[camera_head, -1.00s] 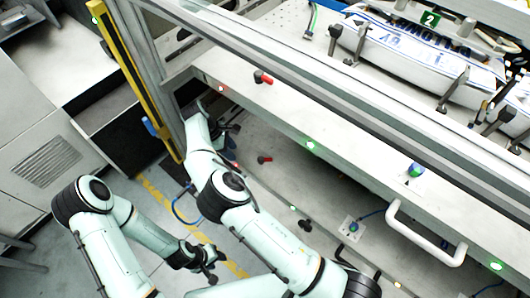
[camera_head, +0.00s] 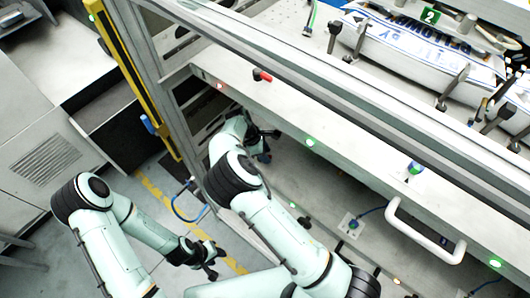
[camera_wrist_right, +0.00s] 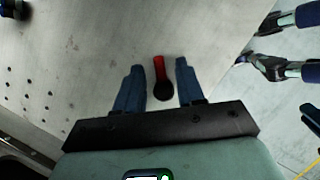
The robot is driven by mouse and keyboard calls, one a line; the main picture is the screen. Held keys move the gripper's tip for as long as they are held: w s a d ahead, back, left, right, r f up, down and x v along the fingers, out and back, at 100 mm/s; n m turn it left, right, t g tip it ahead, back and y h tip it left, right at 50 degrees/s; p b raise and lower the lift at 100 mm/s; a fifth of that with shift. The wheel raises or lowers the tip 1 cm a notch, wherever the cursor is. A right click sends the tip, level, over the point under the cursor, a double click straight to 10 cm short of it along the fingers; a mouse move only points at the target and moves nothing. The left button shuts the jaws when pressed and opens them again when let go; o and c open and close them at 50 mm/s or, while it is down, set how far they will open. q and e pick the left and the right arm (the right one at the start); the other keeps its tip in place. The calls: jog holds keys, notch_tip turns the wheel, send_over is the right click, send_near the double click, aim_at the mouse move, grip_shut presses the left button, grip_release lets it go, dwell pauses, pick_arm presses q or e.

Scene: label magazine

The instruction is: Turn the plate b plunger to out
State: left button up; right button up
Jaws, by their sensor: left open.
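A plunger with a red lever and round black end (camera_wrist_right: 160,78) stands between the fingers of my right gripper (camera_wrist_right: 160,66) in the right wrist view. The fingers are apart, one on each side, with gaps showing. In the head view my right gripper (camera_head: 268,146) is at the lower panel and hides that plunger. I cannot tell from any marking which is plate b. My left gripper (camera_head: 208,262) is open and empty, low above the floor.
A white handle (camera_head: 425,232) sticks out at right. A yellow post (camera_head: 130,75) stands left of the machine frame. My left arm shows at the wrist view's right.

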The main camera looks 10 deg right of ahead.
grip_shut()
jog(key=shift+n, duration=0.3)
jog(key=n+t, duration=0.1)
jog(key=n, duration=0.1)
jog(key=n+t, duration=0.1)
jog(key=n, duration=0.1)
jog(key=shift+w+n, duration=0.3)
jog(key=shift+w, duration=0.05)
jog(key=n, duration=0.1)
jog(key=n+t, duration=0.1)
jog(key=n, duration=0.2)
jog(key=shift+w+a+n+t+y, duration=0.15)
jog(key=shift+w+n+t+y, duration=0.15)
jog(key=shift+t+y, duration=0.1)
jog(key=n, duration=0.1)
jog(key=n+y, duration=0.1)
jog(key=n, duration=0.1)
jog(key=n+t, duration=0.1)
jog(key=shift+w+a, duration=0.2)
jog(key=shift+w, duration=0.05)
jog(key=shift+w+a+n+t+y, duration=0.15)
jog(key=shift+n+y, duration=0.35)
jog(key=shift+n, duration=0.75)
jog(key=shift+s+a+n+t+y, duration=0.2)
jog(key=shift+n+y, duration=0.3)
jog(key=shift+n, duration=0.75)
